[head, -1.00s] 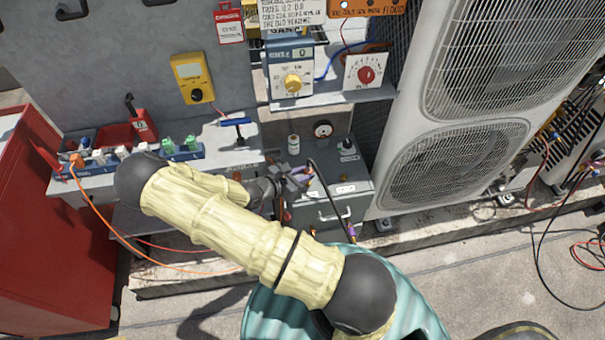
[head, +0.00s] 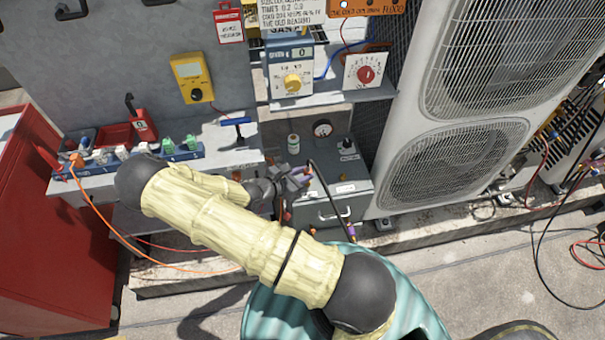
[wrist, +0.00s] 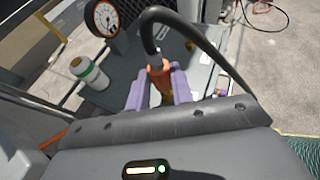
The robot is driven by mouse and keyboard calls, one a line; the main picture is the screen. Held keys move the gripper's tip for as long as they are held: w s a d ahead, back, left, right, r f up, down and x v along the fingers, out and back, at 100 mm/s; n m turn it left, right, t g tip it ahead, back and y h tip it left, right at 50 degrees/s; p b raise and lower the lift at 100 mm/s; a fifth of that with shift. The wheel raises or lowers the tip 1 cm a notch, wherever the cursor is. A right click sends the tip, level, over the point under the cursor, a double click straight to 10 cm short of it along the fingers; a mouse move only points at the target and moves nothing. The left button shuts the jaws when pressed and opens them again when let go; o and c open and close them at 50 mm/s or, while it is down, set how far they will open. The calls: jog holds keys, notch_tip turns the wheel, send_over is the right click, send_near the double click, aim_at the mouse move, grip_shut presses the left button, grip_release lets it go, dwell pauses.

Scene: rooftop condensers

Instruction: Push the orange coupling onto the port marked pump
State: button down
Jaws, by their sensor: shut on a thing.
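The orange coupling (wrist: 158,76) sits between the two purple fingertips of my gripper (wrist: 160,86) in the wrist view, with a black hose (wrist: 188,26) bending out of its top. My gripper is shut on the coupling. In the head view my gripper (head: 298,181) is small, over the left front part of a grey box (head: 340,203). The black hose (head: 331,196) runs from it down to the right. White labels (head: 346,189) on the box are too small to read. I cannot make out the port marked pump or whether the coupling touches one.
A round gauge (head: 322,128) and a white bottle with a green band (head: 293,144) stand on the box behind my gripper. A large condenser unit (head: 450,150) rises on the right. A shelf with dial instruments (head: 330,97) hangs above.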

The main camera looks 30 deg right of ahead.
jog(key=shift+f+b, duration=0.6)
jog(key=shift+f, duration=0.65)
dwell(1.7)
jog(key=c, duration=1.1)
grip_release()
jog(key=shift+c, duration=0.2)
notch_tip(320, 180, up, 8)
jog(key=p, duration=0.6)
jog(key=shift+f+p, duration=0.2)
jog(key=shift+p, duration=0.1)
